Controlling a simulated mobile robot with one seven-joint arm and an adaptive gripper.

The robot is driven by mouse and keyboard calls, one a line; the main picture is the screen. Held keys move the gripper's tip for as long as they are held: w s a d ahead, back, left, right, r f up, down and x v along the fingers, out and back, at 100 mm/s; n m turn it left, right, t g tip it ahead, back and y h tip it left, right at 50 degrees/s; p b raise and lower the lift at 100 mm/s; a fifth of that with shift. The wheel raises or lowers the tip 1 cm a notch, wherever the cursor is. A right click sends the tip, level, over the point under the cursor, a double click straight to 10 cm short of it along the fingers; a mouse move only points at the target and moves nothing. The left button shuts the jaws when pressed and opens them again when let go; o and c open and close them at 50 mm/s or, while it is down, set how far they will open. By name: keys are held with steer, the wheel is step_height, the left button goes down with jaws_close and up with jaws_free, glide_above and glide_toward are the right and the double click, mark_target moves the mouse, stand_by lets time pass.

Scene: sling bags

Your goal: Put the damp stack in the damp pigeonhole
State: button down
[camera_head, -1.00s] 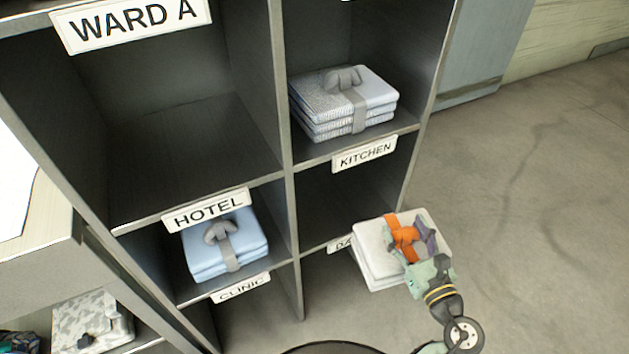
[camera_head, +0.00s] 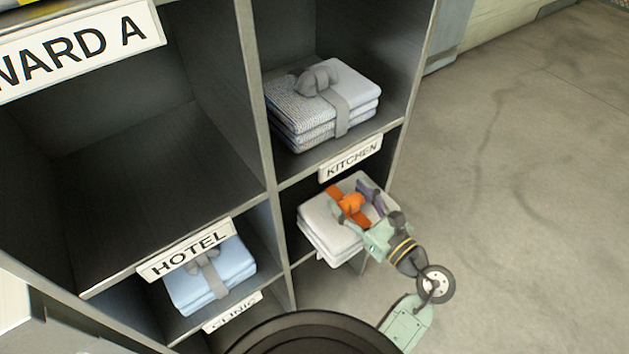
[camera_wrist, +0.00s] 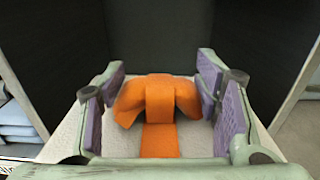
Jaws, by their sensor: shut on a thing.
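The stack of white folded cloth (camera_head: 325,232) has an orange strap and bow (camera_head: 350,204). My gripper (camera_head: 352,197) is shut on the bow and holds the stack from above and the right. The stack is at the mouth of the pigeonhole below the KITCHEN sign, whose dark inside (camera_head: 298,193) shows beside it; how deep it is in, I cannot tell. That pigeonhole's own label is hidden behind the stack. In the wrist view the purple pads of my gripper (camera_wrist: 160,88) flank the orange bow, with a dark back wall (camera_wrist: 170,35) ahead.
The KITCHEN sign (camera_head: 351,157) is on the shelf edge just above. A grey-strapped stack (camera_head: 322,103) sits over it. A blue stack (camera_head: 210,275) lies in the pigeonhole under the HOTEL sign (camera_head: 186,254). The floor at right (camera_head: 530,180) is clear.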

steer(key=p+x, duration=0.2)
steer(key=x, duration=1)
step_height(320, 180, down, 7)
steer(key=p, duration=0.1)
steer(key=shift+w, duration=0.25)
steer(key=shift+a+r, duration=0.1)
steer(key=c, duration=1)
jaws_free()
steer(key=shift+f, duration=0.25)
steer(key=o, duration=0.4)
steer(key=shift+r, duration=0.1)
steer(key=shift+o, duration=0.2)
steer(key=shift+r+p, duration=0.1)
steer(key=shift+p, duration=0.2)
